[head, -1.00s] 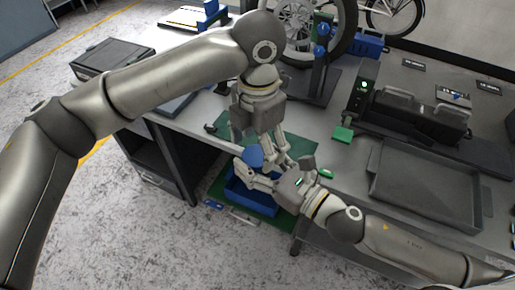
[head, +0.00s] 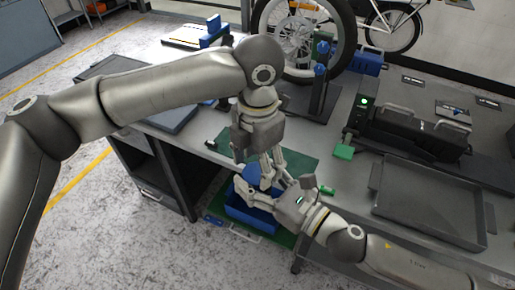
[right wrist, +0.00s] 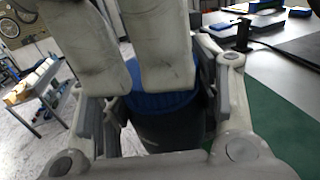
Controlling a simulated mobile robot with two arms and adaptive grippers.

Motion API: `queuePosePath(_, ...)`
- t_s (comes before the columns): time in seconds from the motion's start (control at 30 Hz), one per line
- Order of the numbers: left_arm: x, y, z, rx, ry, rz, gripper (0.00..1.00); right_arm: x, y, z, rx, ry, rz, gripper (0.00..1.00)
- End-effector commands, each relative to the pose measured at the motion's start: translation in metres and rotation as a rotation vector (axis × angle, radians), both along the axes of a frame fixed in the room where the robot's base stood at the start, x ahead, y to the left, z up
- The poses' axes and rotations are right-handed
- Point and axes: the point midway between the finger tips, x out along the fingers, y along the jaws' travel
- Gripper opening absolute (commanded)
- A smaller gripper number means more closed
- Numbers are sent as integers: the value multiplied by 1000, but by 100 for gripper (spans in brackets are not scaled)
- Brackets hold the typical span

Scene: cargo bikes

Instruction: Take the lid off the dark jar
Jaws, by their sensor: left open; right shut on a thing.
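The dark jar (right wrist: 168,130) with its ribbed blue lid (right wrist: 165,103) shows in the right wrist view; the lid sits on the jar. In the head view the blue lid (head: 251,174) is partly hidden behind gripper fingers. My right gripper (head: 268,195) is shut around the jar's body, with fingers on both sides in the right wrist view (right wrist: 168,125). My left gripper (head: 266,178) points down from above, open, its fingers at the lid. I cannot tell whether they touch it.
A blue bin (head: 247,216) is below the grippers, by the bench's front edge. A green mat (head: 300,168) lies on the bench. A grey tray (head: 430,205) and a black device (head: 415,125) are to the right. A bicycle wheel (head: 302,35) stands behind.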

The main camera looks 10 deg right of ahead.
Motion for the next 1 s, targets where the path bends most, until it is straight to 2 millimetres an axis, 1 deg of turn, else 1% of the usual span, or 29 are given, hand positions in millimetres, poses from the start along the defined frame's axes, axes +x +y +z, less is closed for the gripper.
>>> queuePosePath(0.1, 0, 0, -13, 0, 0, 0, 63, 0, 0, 1, 1, -1, 0, 0)
queuePosePath(0.2, 0, 0, -18, 0, 0, -1, 63, 0, 0, 1, 1, -1, 0, 0)
queuePosePath(0.47, 0, 0, -20, -1, -1, -1, 63, 0, 0, 1, 1, -1, 0, 0)
queuePosePath(0.5, 0, 0, -20, -1, -1, -1, 62, 0, 0, 1, 1, -1, 0, 0)
queuePosePath(0.8, 0, 0, -20, 0, -1, 0, 24, 0, 0, 1, 1, -1, 0, 0)
queuePosePath(0.9, 0, 0, -20, 1, -1, 20, 24, 0, 0, 1, 1, -1, 0, 0)
queuePosePath(1.0, 0, 0, -20, 0, -1, 112, 24, 0, 0, 1, 1, -1, 0, 0)
